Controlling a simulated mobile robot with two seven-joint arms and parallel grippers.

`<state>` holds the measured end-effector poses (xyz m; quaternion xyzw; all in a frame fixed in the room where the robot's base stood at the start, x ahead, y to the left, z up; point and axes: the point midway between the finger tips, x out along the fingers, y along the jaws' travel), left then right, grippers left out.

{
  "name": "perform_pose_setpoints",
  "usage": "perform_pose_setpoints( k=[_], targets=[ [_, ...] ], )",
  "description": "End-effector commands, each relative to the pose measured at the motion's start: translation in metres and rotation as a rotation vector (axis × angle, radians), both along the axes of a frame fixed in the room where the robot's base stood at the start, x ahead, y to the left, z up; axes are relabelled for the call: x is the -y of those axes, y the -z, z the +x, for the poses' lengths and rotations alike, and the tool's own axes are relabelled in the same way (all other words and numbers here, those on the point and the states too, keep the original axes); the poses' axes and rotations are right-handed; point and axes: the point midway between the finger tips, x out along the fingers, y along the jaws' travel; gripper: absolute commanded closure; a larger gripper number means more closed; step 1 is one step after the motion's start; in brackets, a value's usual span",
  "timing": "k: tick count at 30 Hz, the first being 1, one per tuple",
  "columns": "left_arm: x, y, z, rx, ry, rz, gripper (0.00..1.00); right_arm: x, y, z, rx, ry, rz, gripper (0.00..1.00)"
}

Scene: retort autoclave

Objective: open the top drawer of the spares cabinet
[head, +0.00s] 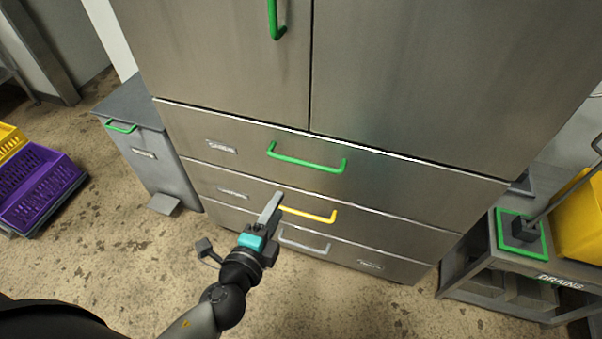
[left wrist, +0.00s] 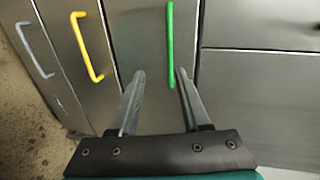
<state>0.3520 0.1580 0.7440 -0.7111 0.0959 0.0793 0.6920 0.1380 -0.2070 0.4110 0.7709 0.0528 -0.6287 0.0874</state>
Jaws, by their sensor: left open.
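The spares cabinet (head: 330,75) is steel, with tall doors above and three drawers below. The top drawer (head: 400,182) looks shut and has a green bar handle (head: 305,162). My left gripper (head: 274,202) is open and empty in front of the drawers, overlapping the left end of the yellow handle in the head view. In the left wrist view its two fingers (left wrist: 161,74) point toward the drawer fronts. The green handle (left wrist: 170,45) appears between and beyond the fingertips there, not gripped. The exact gap to it is hard to tell. My right gripper is not visible.
Lower drawers carry a yellow handle (head: 308,214) and a grey handle (head: 303,242). A grey bin (head: 150,150) stands left, with a purple crate (head: 45,190) beyond. A cart marked DRAINS (head: 520,275) stands right. Speckled floor in front is clear.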

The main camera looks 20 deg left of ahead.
Motion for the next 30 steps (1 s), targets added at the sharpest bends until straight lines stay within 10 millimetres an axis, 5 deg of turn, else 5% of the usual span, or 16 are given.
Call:
perform_pose_setpoints(
  k=[8, 30],
  targets=[
    [0.003, -0.013, 0.014, 0.049, 0.014, 0.032, 0.53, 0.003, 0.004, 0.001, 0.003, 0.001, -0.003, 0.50],
    [0.007, 0.011, 0.121, 0.047, 0.014, 0.030, 0.53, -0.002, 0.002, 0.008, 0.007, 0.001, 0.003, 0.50]
  ],
)
